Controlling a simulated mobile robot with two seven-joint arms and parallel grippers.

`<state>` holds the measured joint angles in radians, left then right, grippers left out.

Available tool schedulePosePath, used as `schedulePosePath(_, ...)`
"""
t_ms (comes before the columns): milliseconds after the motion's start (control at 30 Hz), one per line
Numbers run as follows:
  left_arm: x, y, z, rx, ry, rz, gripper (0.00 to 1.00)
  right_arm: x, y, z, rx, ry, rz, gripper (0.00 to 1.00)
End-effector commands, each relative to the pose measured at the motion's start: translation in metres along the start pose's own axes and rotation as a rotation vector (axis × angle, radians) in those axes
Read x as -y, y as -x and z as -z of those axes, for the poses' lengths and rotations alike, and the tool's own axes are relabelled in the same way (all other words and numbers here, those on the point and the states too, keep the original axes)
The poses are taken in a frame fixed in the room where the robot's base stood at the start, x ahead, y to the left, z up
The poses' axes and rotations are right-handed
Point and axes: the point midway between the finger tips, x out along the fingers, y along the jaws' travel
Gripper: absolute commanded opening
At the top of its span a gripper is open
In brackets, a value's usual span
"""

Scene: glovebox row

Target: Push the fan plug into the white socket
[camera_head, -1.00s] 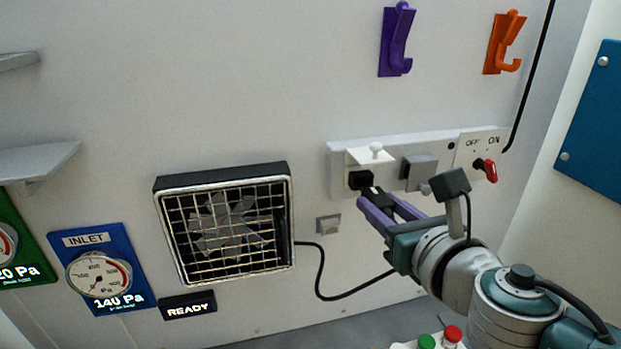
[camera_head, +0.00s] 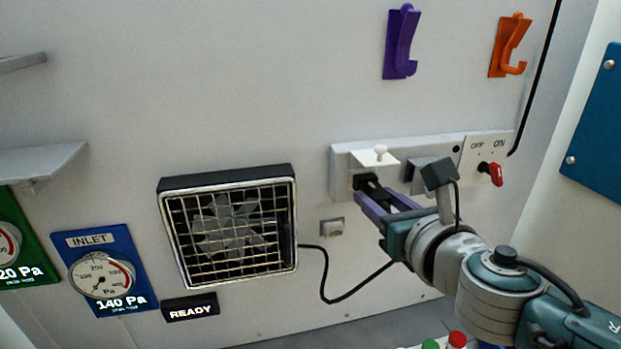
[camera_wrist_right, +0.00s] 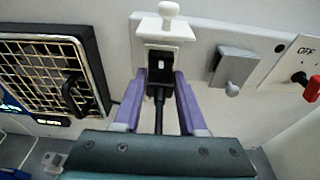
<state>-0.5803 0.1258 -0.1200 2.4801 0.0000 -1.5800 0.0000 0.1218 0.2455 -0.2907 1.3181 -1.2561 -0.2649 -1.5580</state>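The white socket (camera_head: 376,158) is on the wall strip with its white knobbed lid raised; it also shows in the right wrist view (camera_wrist_right: 166,30). My right gripper (camera_wrist_right: 160,78) is shut on the black fan plug (camera_wrist_right: 158,88), one purple finger on each side. The plug is at the dark opening below the lid, roughly lined up with it. How deep it sits, I cannot tell. Its black cord (camera_wrist_right: 158,118) runs back between the fingers. In the head view my right gripper (camera_head: 368,192) partly hides the plug and opening. My left gripper is not in view.
The fan (camera_head: 230,228) is on the wall to the left, its cord (camera_head: 345,297) hanging below my gripper. Right of the socket are a grey covered outlet (camera_wrist_right: 233,68) and the red OFF/ON switch (camera_head: 493,173). Purple (camera_head: 402,42) and orange (camera_head: 511,45) hooks are above.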

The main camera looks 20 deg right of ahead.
Motion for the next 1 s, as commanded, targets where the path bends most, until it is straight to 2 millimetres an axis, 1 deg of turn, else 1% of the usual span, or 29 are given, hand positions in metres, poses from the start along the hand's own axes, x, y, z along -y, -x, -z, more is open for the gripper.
schedulePosePath(33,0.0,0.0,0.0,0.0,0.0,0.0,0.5,0.0,0.0,0.0,0.0,0.0,0.0,0.48)
schedulePosePath(233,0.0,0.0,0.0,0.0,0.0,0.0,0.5,0.0,0.0,0.0,0.0,0.0,0.0,0.7)
schedulePosePath(267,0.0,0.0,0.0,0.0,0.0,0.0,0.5,0.0,0.0,0.0,0.0,0.0,0.0,0.72)
schedulePosePath(467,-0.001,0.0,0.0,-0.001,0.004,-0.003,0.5,0.0,0.001,0.0,-0.001,0.0,0.0,0.72)
schedulePosePath(567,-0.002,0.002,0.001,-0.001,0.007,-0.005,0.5,0.0,0.004,0.0,-0.001,0.0,0.0,0.72)
schedulePosePath(667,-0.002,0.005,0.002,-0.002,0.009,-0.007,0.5,0.0,0.016,0.0,-0.002,0.0,-0.001,0.72)
schedulePosePath(867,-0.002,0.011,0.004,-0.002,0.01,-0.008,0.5,0.0,0.054,0.0,-0.004,0.0,-0.003,0.72)
schedulePosePath(1000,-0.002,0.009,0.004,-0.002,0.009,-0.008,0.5,0.0,0.078,0.001,-0.003,0.001,-0.001,0.72)
